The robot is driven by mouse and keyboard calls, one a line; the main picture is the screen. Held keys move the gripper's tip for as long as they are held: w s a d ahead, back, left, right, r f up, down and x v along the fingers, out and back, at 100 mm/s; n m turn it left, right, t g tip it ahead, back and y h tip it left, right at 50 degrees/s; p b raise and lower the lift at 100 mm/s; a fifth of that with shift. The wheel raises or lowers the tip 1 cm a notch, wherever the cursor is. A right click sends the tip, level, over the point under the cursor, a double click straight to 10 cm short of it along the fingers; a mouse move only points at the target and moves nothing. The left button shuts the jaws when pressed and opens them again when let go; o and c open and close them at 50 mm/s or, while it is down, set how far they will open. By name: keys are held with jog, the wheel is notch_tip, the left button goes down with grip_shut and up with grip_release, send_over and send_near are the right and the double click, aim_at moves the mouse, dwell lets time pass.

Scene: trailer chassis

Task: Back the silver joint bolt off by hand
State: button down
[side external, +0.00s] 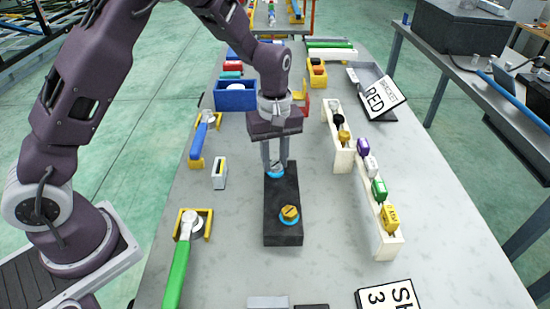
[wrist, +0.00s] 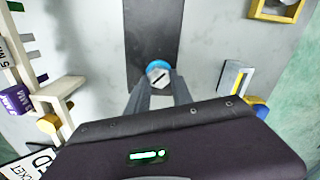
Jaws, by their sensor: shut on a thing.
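The silver joint bolt (wrist: 158,76) is a slotted silver head in a blue ring (wrist: 157,65), at the far end of a black bar (side external: 284,235) lying on the table. My gripper (side external: 275,169) points down over that end, and its fingers hide most of the bolt in the side view. In the wrist view my gripper (wrist: 159,84) has a finger on each side of the silver head and is shut on it. A gold bolt (side external: 289,212) in another blue ring stands upright at the bar's near end.
A green-handled wrench (side external: 178,270) and a blue-handled one (side external: 198,140) rest in yellow holders to the left. A small grey block (side external: 219,173) stands left of the bar. White racks (side external: 388,244) with coloured pieces stand to the right. A blue bin (side external: 236,101) is behind.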

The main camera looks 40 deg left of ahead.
aim_at(274, 163)
jog(key=shift+s+f+n, duration=0.1)
jog(key=shift+n, duration=0.2)
dwell(0.4)
jog(key=c, duration=1.1)
grip_release()
notch_tip(274, 163, up, 7)
jog(key=shift+r, duration=0.1)
jog(key=shift+r, duration=0.1)
